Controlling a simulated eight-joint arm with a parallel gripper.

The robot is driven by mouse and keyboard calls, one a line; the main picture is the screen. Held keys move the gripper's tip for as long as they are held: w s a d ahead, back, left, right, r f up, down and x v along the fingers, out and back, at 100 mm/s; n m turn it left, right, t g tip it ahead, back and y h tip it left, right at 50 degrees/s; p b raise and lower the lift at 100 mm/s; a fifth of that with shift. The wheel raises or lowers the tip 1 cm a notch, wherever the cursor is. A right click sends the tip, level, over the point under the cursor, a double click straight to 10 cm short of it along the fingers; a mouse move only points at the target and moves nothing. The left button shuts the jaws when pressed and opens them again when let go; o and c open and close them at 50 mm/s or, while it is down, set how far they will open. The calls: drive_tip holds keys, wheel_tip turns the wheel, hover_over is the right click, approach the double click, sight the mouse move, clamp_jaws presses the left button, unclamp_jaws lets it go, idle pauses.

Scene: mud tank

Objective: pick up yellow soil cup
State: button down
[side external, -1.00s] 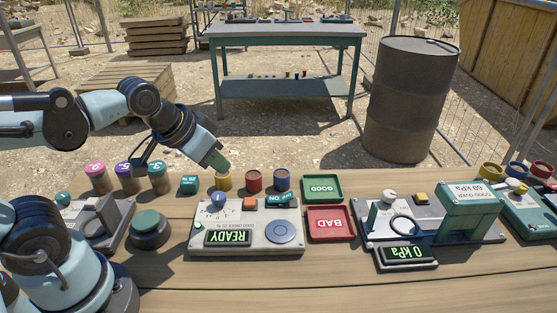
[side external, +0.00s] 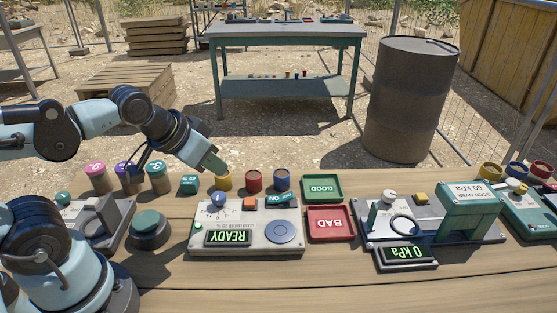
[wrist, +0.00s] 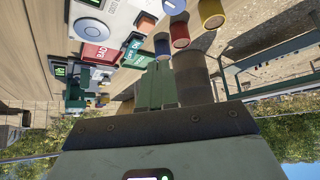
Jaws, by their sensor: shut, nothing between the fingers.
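The yellow soil cup (side external: 224,184) stands upright on the wooden bench behind the READY device, at the left end of a row with a red cup (side external: 253,181) and a blue cup (side external: 282,180). In the side view my gripper (side external: 221,172) slants down from the left, its tips just over the yellow cup's rim. I cannot tell whether they touch. In the wrist view my green fingers (wrist: 156,78) are shut and empty. There the yellow cup (wrist: 212,14) is at the top edge, apart from the fingers and partly cut off.
The READY device (side external: 245,226) lies in front of the cups. A small green block (side external: 189,185) stands left of the yellow cup. Green GOOD (side external: 335,199) and red BAD (side external: 347,235) trays are to the right. Several lidded jars (side external: 158,178) stand at the left.

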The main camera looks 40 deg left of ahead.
drive_tip(key=shift+c, duration=2.4)
unclamp_jaws()
drive_tip(key=m+g, duration=0.7)
drive_tip(key=m, duration=0.3)
approach(225, 176)
wheel_tip(225, 176, down, 5)
drive_tip(key=shift+w+f, duration=0.1)
drive_tip(key=shift+f, duration=0.05)
drive_tip(key=shift+a+f, duration=0.15)
drive_tip(key=shift+f, duration=1.15)
drive_tip(key=shift+a+f, duration=0.1)
drive_tip(key=shift+f, duration=1.25)
